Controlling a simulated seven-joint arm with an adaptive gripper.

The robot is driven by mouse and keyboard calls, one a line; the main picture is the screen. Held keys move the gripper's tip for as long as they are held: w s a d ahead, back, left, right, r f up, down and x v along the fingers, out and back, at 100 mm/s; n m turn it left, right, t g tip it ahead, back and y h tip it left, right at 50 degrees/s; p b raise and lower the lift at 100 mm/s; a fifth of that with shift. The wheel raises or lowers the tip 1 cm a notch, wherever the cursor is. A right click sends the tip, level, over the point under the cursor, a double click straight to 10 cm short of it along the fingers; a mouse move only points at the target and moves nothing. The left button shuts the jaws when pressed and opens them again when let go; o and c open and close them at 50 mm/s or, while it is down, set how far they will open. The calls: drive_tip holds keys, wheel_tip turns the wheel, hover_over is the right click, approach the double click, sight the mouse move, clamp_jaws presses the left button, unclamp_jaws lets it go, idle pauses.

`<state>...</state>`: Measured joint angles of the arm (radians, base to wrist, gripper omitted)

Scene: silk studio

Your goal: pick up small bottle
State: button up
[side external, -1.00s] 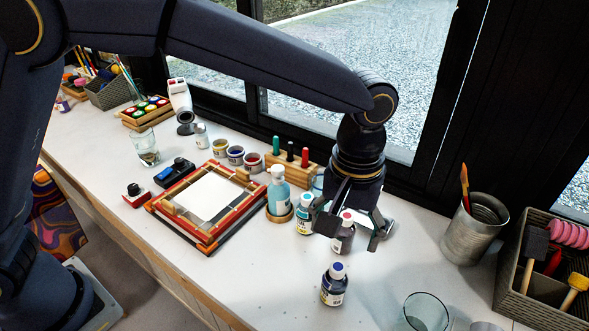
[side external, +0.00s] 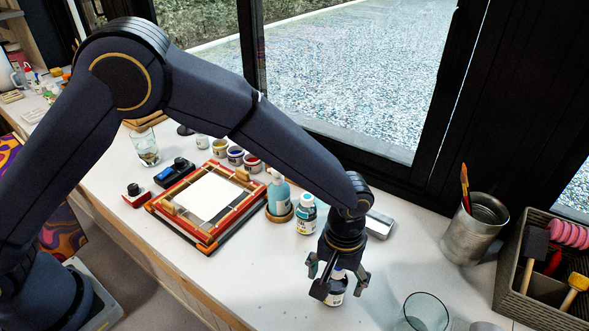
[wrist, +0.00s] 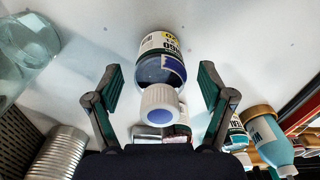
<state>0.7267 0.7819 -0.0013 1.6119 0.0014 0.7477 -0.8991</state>
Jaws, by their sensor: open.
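A small dark bottle (side external: 337,297) with a white label stands on the table. In the side external view its upper part is partly hidden by my gripper (side external: 338,278). My gripper is open and points down over it, with a finger on either side. In the wrist view the bottle (wrist: 161,62) shows between the two open fingers of my gripper (wrist: 162,78). Its white cap (wrist: 160,104) has a blue top. Gaps show between the fingers and the bottle.
A teal-labelled bottle (side external: 306,217) and a blue pump bottle (side external: 279,193) stand behind and left. A clear glass (side external: 427,312) stands close to the right, with a metal can (side external: 472,232) and grey basket (side external: 508,275) beyond. Table left of my gripper is clear.

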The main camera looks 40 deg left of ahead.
drive_tip(key=c, duration=1.3)
drive_tip(key=shift+r, duration=0.1)
